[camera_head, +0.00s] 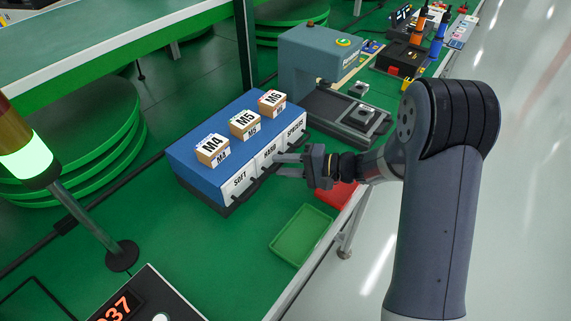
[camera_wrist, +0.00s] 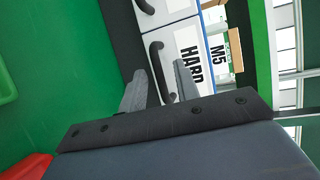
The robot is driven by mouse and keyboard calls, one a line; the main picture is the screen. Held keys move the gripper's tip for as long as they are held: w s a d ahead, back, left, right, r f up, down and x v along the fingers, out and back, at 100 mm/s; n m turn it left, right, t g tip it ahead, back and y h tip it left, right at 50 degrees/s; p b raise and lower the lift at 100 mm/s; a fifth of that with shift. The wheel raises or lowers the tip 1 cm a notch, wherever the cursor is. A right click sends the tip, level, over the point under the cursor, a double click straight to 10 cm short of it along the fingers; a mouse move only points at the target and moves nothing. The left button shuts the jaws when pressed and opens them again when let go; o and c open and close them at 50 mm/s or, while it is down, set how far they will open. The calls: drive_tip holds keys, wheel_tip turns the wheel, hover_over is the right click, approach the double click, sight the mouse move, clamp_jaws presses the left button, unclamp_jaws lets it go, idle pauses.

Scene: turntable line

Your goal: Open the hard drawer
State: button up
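The hard drawer (camera_head: 268,157) is the middle of three white fronts in a blue cabinet (camera_head: 190,150), and it looks shut. In the wrist view its front (camera_wrist: 188,55) reads HARD, sideways, with a dark curved handle (camera_wrist: 155,56). My gripper (camera_head: 277,164) is in front of the drawer, at the handle. Its fingers are apart in the wrist view (camera_wrist: 159,70), with the handle's lower part appearing between them. I cannot tell whether they touch it.
The soft drawer (camera_head: 238,184) and a third drawer (camera_head: 294,134) flank it. Boxes marked M4 (camera_head: 212,150), M5 (camera_head: 244,124) and M6 (camera_head: 272,103) stand on the cabinet. A green tray (camera_head: 301,235) and a red tray (camera_head: 338,193) lie in front. A grey machine (camera_head: 310,62) stands behind.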

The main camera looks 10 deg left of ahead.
clamp_jaws()
idle(0.4)
drive_tip(key=s+d+b, duration=0.1)
drive_tip(key=d, duration=0.3)
drive_tip(key=s+d+b, duration=0.2)
drive_tip(key=d, duration=0.3)
drive_tip(key=s+d+b, duration=0.1)
drive_tip(key=s+d, duration=0.1)
drive_tip(key=d, duration=0.2)
drive_tip(key=shift+s+d+b, duration=0.15)
drive_tip(key=shift+s+b, duration=0.05)
drive_tip(key=shift+b, duration=0.2)
unclamp_jaws()
drive_tip(key=v, duration=1)
drive_tip(key=shift+d, duration=0.35)
